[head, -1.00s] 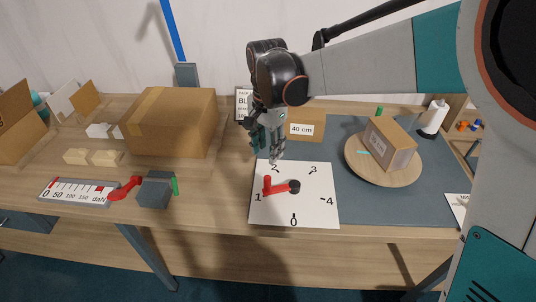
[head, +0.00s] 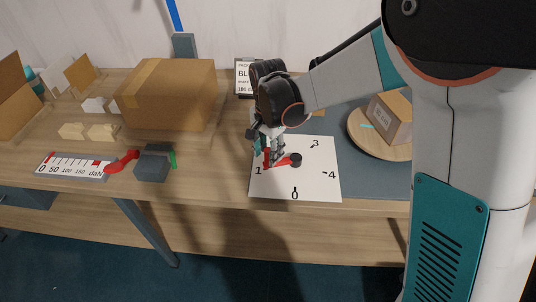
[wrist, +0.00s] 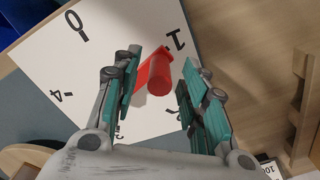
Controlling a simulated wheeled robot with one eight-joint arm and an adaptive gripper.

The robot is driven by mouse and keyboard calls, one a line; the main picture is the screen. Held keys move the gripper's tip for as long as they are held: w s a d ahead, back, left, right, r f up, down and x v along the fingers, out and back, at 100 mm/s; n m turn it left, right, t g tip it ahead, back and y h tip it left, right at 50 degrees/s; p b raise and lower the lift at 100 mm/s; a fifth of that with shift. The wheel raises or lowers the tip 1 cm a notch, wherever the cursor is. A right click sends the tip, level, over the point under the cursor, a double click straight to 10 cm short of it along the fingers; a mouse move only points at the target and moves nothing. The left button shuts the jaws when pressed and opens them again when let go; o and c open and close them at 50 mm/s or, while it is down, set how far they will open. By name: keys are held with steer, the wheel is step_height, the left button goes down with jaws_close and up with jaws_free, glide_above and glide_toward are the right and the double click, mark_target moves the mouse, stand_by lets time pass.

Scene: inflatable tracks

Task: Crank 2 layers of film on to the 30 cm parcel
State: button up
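The red crank (head: 281,162) lies over a white dial card (head: 310,187) numbered around its edge. It runs from the black hub (head: 296,159) to its upright handle, on the side of the 1. My gripper (head: 270,156) is down at this handle. In the wrist view, the open fingers of my gripper (wrist: 160,60) stand on either side of the red handle (wrist: 158,75), with gaps visible. A brown parcel (head: 388,120) sits on the round wooden turntable (head: 362,143); its label is not readable. The film roll is not visible now.
A large cardboard box (head: 168,95) stands at the left back. A force gauge (head: 73,166) and a dark block with a red lever (head: 153,163) lie at the front left. My own arm hides the table's right side.

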steer(key=shift+f, duration=0.3)
jaws_close()
steer(key=shift+w, duration=0.1)
